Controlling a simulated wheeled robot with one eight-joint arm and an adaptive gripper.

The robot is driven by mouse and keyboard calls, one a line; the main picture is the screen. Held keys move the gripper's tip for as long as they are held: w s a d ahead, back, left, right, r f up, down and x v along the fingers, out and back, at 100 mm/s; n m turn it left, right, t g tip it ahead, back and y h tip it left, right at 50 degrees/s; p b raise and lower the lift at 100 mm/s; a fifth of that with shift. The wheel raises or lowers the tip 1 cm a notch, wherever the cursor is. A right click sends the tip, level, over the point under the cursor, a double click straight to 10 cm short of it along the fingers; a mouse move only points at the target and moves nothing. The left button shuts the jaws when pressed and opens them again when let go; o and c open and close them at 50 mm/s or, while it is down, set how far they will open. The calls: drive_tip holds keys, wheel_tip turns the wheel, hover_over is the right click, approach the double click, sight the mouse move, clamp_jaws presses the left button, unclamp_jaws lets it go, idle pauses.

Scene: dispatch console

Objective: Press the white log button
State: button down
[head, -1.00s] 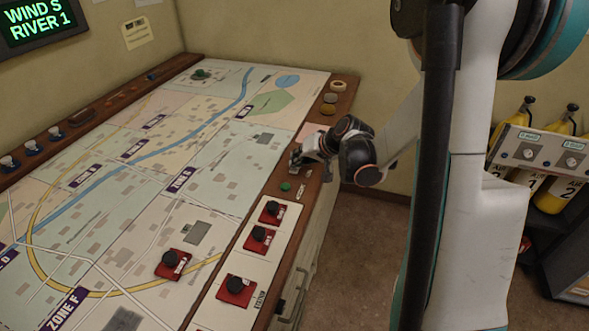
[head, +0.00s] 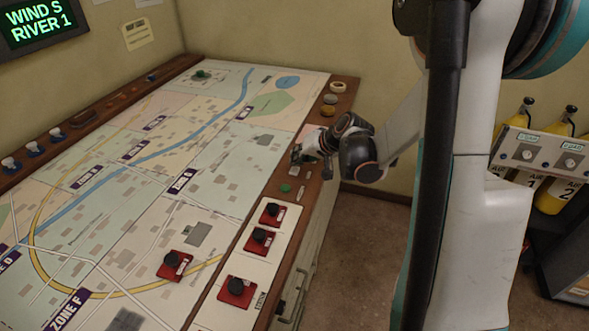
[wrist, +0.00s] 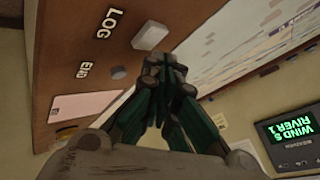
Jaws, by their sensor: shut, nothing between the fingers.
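The white log button (wrist: 150,36) shows in the wrist view at the upper middle, on the brown console edge beside the printed LOG label (wrist: 111,22). My gripper (wrist: 167,64) is shut and empty. Its fingertips appear just below the button in the wrist view; I cannot tell whether they touch it. In the head view my gripper (head: 297,156) is low over the console's right wooden edge. I cannot pick out the log button clearly there.
A grey button (wrist: 118,72) and a pale card (wrist: 85,107) are close by in the wrist view. In the head view a green button (head: 286,188) lies in front of my gripper. Red blocks with black knobs (head: 271,212) stand nearer. Round items (head: 330,99) lie beyond.

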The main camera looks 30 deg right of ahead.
drive_tip(key=shift+r, duration=0.1)
drive_tip(key=shift+r+p, duration=1.8)
drive_tip(key=shift+r, duration=0.65)
wheel_tip(320, 180, up, 8)
drive_tip(key=p, duration=0.6)
hover_over(297, 168)
drive_tip(key=shift+s, duration=0.15)
drive_tip(key=shift+a, duration=0.1)
